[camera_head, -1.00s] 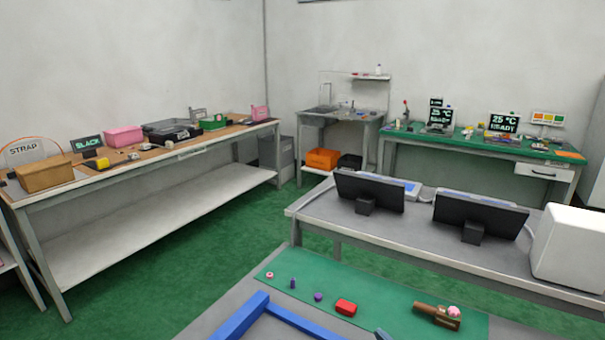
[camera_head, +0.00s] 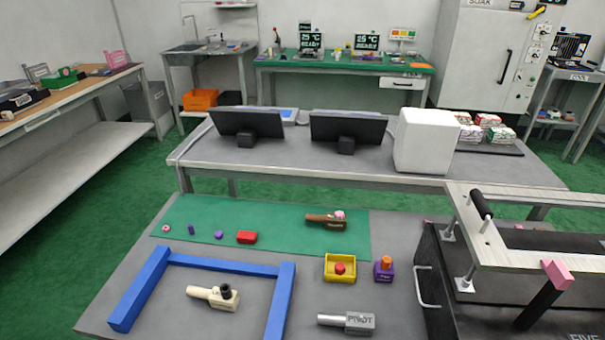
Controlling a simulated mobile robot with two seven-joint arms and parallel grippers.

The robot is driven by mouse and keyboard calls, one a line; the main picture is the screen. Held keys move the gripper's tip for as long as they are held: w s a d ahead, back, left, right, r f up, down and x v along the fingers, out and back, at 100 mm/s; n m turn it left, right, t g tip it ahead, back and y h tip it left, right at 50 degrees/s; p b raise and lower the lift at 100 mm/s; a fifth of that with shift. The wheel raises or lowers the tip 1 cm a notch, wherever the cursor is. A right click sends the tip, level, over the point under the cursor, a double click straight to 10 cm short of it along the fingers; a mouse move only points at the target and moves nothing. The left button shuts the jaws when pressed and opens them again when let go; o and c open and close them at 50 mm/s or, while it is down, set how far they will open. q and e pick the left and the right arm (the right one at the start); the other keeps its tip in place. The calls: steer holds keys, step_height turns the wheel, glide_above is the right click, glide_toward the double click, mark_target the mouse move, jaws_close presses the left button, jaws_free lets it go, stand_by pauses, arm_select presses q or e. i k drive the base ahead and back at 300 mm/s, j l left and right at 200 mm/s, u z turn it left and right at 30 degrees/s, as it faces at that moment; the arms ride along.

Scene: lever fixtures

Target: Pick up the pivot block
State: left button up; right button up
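The pivot block is a grey metal block (camera_head: 360,323) with dark lettering that appears to read PIVOT. A lighter cylindrical rod sticks out of its left side. It lies on the grey table near the bottom of the head view, right of the blue frame (camera_head: 283,300) and below a yellow box with a red button (camera_head: 340,268). Neither of my grippers shows in the head view.
A green mat (camera_head: 280,228) holds a brown handled piece (camera_head: 326,221), a red block (camera_head: 247,238) and small purple and pink parts. A cream handled piece (camera_head: 214,297) lies inside the blue frame. A purple block (camera_head: 383,270) stands near a black fixture (camera_head: 436,285) at right.

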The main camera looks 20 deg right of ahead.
mark_target(343, 321)
steer(key=z, duration=1.05)
steer(key=k+l+u, duration=0.1)
steer(key=l+u, duration=0.3)
steer(key=k+l+u, duration=0.15)
steer(key=u, duration=0.25)
steer(key=k+l+u, duration=0.2)
steer(key=u, duration=0.2)
